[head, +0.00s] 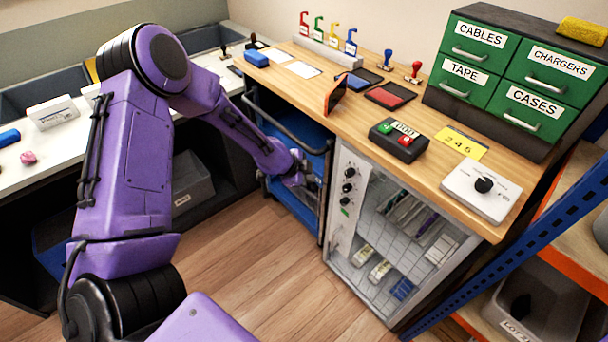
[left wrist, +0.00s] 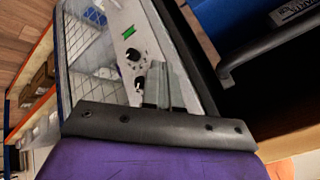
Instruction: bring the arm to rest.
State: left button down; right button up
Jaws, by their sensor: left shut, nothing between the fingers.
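My purple left arm comes in from the left in the head view and reaches down toward the front of the wooden counter. My left gripper (head: 310,183) is beside the blue cart (head: 290,205) under the counter, left of the glass-fronted cabinet (head: 343,225). In the left wrist view the gripper's fingers (left wrist: 162,85) are together with nothing between them. Behind them is the cabinet's knob panel (left wrist: 125,40). I cannot tell whether the fingers touch anything. My right gripper is in neither view.
The wooden counter (head: 360,125) holds stamps, ink pads, a button box (head: 398,140), a dial box (head: 481,188) and green drawers (head: 480,48). A white worktop (head: 75,140) stands at left. A blue-framed shelf (head: 520,240) is at right. The wood floor (head: 240,250) is clear.

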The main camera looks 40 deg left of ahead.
pick_arm(q)
jog(key=s+d+f+n+g+y, duration=0.1)
jog(key=s+f+n, duration=0.3)
jog(key=s, duration=0.7)
jog(key=s+d+f+n+g+y, duration=0.1)
jog(key=s+f+n+y, duration=0.1)
jog(key=s+f+n, duration=0.3)
jog(key=s+d+f+n+g+y, duration=0.1)
jog(key=s+f+n, duration=0.4)
jog(key=s+n, duration=0.5)
jog(key=s+d+y, duration=0.1)
jog(key=s, duration=0.6)
jog(key=shift+s+g+y, duration=0.3)
jog(key=shift+s, duration=0.05)
jog(key=shift+f, duration=0.1)
